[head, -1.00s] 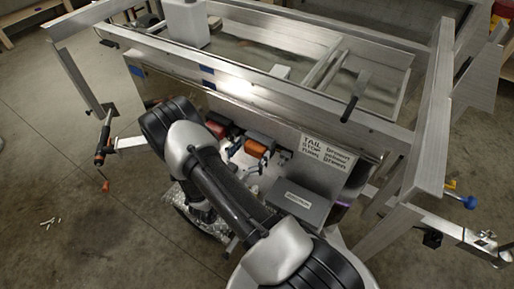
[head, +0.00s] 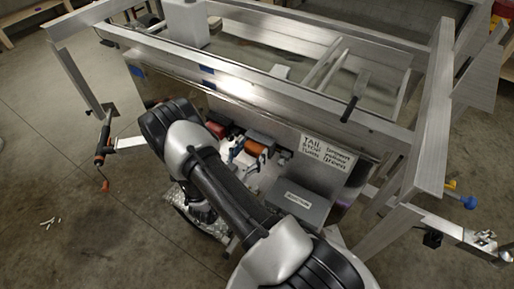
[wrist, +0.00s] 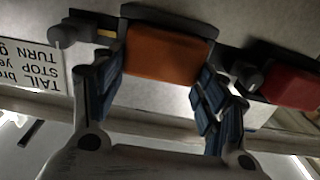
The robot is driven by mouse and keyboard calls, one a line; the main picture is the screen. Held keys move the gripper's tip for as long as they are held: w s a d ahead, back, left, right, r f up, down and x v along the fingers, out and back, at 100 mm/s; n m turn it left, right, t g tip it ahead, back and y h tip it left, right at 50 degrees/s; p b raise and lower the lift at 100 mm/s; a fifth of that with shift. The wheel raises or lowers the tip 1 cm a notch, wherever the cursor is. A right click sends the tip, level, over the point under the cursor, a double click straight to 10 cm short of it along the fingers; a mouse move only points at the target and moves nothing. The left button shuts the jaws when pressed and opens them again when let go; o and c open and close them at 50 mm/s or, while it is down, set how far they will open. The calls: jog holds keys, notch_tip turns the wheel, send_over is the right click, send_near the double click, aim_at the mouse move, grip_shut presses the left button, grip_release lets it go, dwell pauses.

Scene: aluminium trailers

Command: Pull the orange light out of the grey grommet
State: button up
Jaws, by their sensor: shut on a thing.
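The orange light (head: 255,148) sits in the grey grommet (head: 262,137) on the trailer's rear panel. In the wrist view the orange light (wrist: 166,54) fills the space between my fingers, and the dark grey rim of the grommet (wrist: 170,17) shows along its far edge. My gripper (wrist: 160,82) is shut on the orange light, with one blue-padded finger at each side. I cannot tell how far the light stands out of the grommet.
A red light (wrist: 289,86) sits beside the orange one. A TAIL/STOP/TURN label (head: 325,153) is on the panel. A grey box (head: 299,203) stands below it. A black-handled tool (head: 353,97) rests over the trailer's rail (head: 290,97).

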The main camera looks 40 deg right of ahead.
jog(key=shift+a, duration=0.15)
jog(key=shift+v, duration=2)
jog(key=shift+s+a, duration=0.1)
jog(key=shift+b+v, duration=0.3)
jog(key=shift+v, duration=2.7)
